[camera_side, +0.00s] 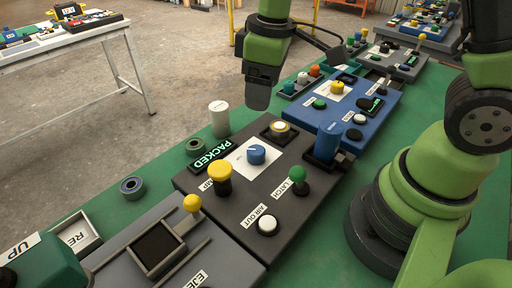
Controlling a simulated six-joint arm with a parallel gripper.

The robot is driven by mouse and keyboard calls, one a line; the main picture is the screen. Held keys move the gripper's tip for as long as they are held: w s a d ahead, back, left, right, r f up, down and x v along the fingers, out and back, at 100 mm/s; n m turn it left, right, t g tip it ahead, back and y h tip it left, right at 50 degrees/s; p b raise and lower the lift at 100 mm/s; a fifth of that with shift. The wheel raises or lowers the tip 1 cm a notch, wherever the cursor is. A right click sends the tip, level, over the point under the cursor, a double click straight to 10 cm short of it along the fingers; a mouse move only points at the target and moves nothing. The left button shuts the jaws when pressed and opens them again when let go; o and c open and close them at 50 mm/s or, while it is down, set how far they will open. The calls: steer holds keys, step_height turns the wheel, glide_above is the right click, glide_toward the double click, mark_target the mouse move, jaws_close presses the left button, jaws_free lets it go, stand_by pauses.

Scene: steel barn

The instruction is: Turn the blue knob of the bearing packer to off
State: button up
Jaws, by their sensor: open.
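The blue knob (257,154) sits on a white plate on the dark panel of the bearing packer (235,212). A light mark shows on its top, but the setting's wording is too small to read. A green-lit "PACKED" sign (210,154) stands at the panel's far left edge. My gripper (258,98) hangs above and behind the knob, pointing down, clear of it and empty. Its jaws are open, though the gap between the fingers hardly shows from this side.
A white cylinder (219,118) stands behind on the green table.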

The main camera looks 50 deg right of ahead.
steer(key=n+g, duration=0.1)
steer(key=n, duration=0.1)
glide_above(256, 150)
step_height(256, 150, down, 5)
steer(key=shift+f, duration=0.2)
step_height(256, 150, down, 9)
steer(key=shift+f, duration=0.2)
steer(key=c, duration=0.9)
